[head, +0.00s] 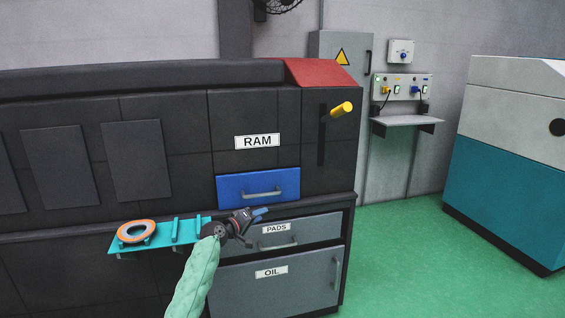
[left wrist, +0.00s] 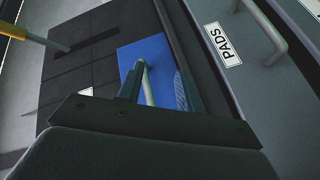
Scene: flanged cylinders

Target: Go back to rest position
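My left gripper (head: 256,224) is in front of the machine, just below the blue drawer (head: 235,188) and near the PADS drawer (head: 322,229). Its two fingers (left wrist: 160,75) stand apart in the left wrist view with a gap between them. The blue drawer's handle (head: 262,193) is above the gripper in the head view. In the left wrist view this handle (left wrist: 147,85) shows in line with the gap, beyond or between the fingers; I cannot tell its distance there. The blue drawer looks shut. My right gripper is not in view.
A teal shelf (head: 122,247) with an orange-rimmed ring (head: 137,231) juts out left of my left forearm. A yellow-tipped lever (head: 341,109) sticks out at upper right. The OIL drawer (head: 300,287) is below. Green floor (head: 430,260) is clear at right.

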